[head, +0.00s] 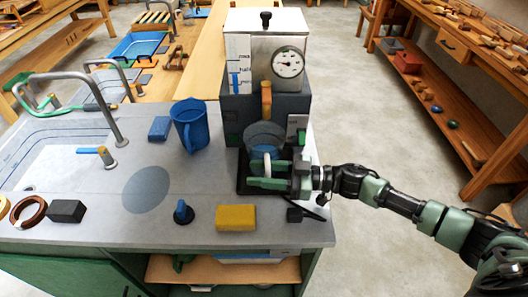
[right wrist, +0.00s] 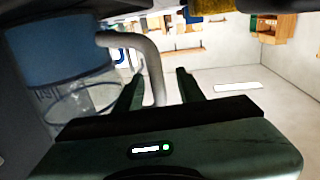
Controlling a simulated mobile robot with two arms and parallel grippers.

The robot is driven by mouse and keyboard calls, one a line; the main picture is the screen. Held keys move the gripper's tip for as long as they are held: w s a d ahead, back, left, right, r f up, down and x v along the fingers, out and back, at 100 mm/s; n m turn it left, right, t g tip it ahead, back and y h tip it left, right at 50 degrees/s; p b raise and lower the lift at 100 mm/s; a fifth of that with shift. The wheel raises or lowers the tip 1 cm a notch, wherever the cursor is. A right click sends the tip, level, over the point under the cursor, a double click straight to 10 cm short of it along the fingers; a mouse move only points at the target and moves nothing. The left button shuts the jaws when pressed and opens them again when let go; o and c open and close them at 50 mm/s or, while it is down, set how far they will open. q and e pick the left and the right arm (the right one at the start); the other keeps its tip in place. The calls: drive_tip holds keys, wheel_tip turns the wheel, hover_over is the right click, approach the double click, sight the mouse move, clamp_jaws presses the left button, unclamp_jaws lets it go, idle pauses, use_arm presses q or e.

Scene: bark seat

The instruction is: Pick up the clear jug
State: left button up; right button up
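The clear jug (head: 264,136) stands under the tap of the dark dispenser (head: 245,108), with blue liquid in it. Its lower part is partly hidden by my right gripper. My right gripper (head: 262,174) reaches in from the right at the jug's near side. In the right wrist view the jug (right wrist: 62,55) fills the left side. Its curved grey handle (right wrist: 154,62) stands between the two fingers of my right gripper (right wrist: 158,88), with a gap visible on either side. The fingers are open. My left gripper is not in view.
A blue jug (head: 189,125) stands left of the dispenser. A yellow sponge (head: 236,217) and a blue-knobbed piece (head: 182,212) lie near the counter's front. The sink (head: 55,150) with its tap is at left. The counter's right edge is close to my right gripper.

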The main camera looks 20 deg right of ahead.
drive_tip(key=shift+w+a, duration=0.25)
drive_tip(key=shift+a, duration=0.3)
drive_tip(key=shift+d, duration=0.1)
clamp_jaws()
idle(0.9)
